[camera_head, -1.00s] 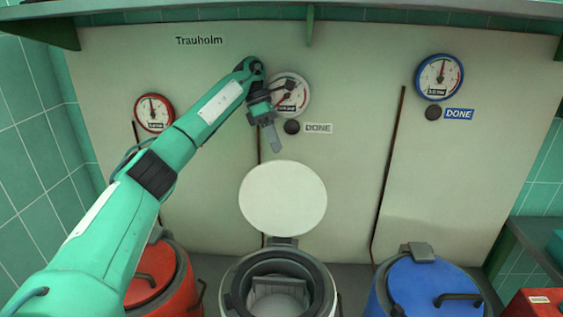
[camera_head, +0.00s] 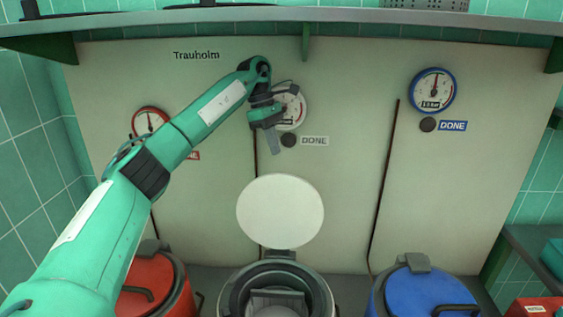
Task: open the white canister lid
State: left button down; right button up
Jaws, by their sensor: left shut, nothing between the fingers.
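The white canister (camera_head: 323,299) stands in the middle at the bottom of the head view. Its round white lid (camera_head: 280,211) stands upright behind the opening, hinged at the back, so the dark rim and part of the inside show. My left gripper (camera_head: 276,145) is shut and empty, above the lid and in front of the wall panel, beside the white gauge. It is apart from the lid. My right gripper is not in view.
A red canister (camera_head: 165,275) and a blue canister (camera_head: 420,290), both with lids down, flank the white one. The wall panel (camera_head: 345,190) behind carries red, white and blue gauges (camera_head: 432,91). A shelf (camera_head: 350,17) runs along the top. A red box (camera_head: 530,306) sits at lower right.

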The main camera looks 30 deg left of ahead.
pick_arm(q)
jog(key=d+r+m+t+y+p, duration=0.3)
jog(key=r+m+y, duration=0.15)
jog(key=m, duration=0.95)
jog(key=s+p+x, duration=0.2)
jog(key=p+x, duration=0.2)
jog(key=x, duration=0.5)
jog(key=shift+s+d+f+p, duration=0.35)
jog(key=shift+d+f+p, duration=0.05)
jog(key=shift+d+f, duration=0.3)
